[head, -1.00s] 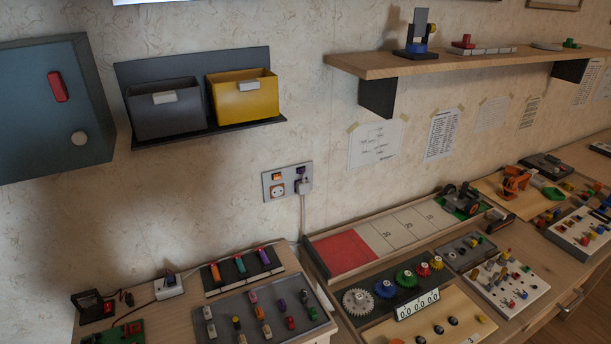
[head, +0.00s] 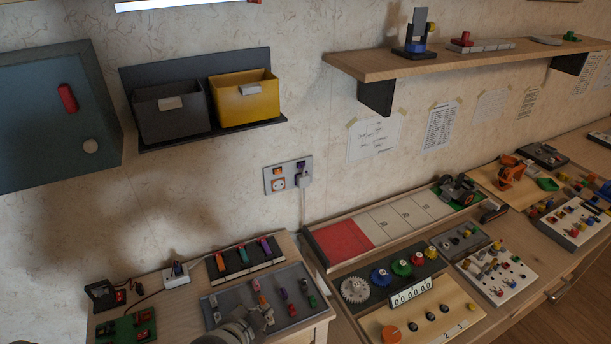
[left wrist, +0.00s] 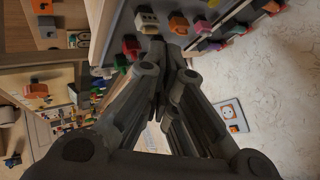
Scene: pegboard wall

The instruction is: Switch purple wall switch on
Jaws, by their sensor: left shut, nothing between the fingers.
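The purple wall switch (head: 300,165) sits at the upper right of a grey wall plate (head: 267,184). Beside it on the plate is an orange switch (head: 277,171). Below are an orange-marked socket (head: 278,184) and a plug with a cable (head: 304,181). My left gripper (head: 262,314) is low in the head view, over the grey board on the bench, below and apart from the plate. In the left wrist view its fingers (left wrist: 168,48) are shut with nothing between them. The plate (left wrist: 224,108) shows there right of the fingers; I cannot make out the purple switch there. My right gripper is not in view.
The grey board (head: 211,317) with several small coloured pieces lies below the plate. A tray with a red section (head: 340,240) stands to the right. Grey and yellow bins (head: 243,97) hang above left. The wall around the plate is mostly clear.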

